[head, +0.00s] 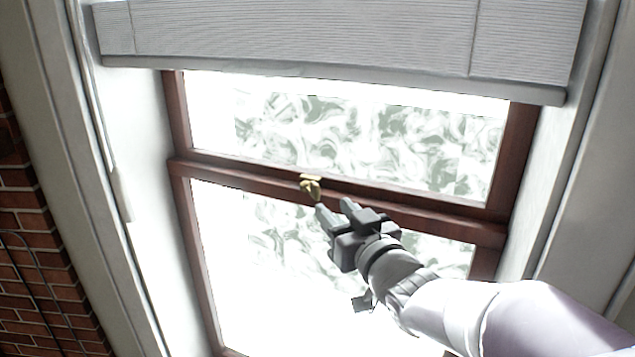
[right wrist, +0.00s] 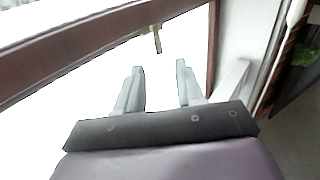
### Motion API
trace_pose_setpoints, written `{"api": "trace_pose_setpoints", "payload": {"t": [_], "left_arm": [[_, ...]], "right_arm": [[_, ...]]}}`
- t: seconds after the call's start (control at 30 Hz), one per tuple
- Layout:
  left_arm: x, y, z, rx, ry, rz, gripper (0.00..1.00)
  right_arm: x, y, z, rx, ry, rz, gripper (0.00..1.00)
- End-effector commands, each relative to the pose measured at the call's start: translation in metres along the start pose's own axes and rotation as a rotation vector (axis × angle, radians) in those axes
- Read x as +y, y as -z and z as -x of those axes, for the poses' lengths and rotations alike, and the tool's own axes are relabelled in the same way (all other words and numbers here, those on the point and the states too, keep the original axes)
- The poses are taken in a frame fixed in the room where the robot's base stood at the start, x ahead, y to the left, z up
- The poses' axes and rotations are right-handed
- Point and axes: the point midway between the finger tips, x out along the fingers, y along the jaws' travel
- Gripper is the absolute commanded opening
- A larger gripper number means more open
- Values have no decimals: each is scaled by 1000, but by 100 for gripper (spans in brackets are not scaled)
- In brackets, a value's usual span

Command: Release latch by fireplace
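A small brass latch (head: 311,187) sits on the middle rail of the brown wooden window (head: 400,217). My right gripper (head: 333,208) is just below and to the right of the latch in the head view, with its fingers pointing towards it. In the right wrist view the two fingers (right wrist: 159,68) are apart with nothing between them. The latch (right wrist: 156,40) shows there beyond the fingertips, under the rail (right wrist: 95,45). I see no contact between the fingers and the latch. My left gripper is in neither view.
A grey blind (head: 300,35) covers the top of the window. Its cord with a pull (head: 122,195) hangs down the left reveal. A brick wall (head: 35,250) is at the far left. The space in front of the lower pane (head: 260,290) looks free.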

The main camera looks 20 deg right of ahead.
Motion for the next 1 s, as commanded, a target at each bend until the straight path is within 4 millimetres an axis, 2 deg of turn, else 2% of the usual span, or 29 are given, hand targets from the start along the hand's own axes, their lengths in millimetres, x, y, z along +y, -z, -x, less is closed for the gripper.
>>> {"api": "trace_pose_setpoints", "payload": {"t": [0.03, 0.1, 0.3, 0.5, 0.77, 0.8, 0.87, 0.9, 1.0], "left_arm": [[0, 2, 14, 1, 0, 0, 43], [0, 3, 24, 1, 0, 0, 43], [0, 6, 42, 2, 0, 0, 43], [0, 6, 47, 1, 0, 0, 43], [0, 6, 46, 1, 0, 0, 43], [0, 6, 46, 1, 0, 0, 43], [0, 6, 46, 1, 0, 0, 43], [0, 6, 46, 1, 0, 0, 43], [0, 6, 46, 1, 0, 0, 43]], "right_arm": [[0, 5, -15, -9, 1, -3, 37], [0, 6, -34, -9, 1, -3, 37], [0, 4, -72, -6, -1, 0, 37], [0, 1, -87, -5, -2, 1, 37], [0, -1, -88, -4, -2, 1, 37], [0, -1, -88, -5, -2, 1, 24], [0, -1, -88, -5, -2, 1, 5], [0, -1, -88, -5, -2, 1, 0], [0, -1, -88, -5, -2, 1, 0]]}}
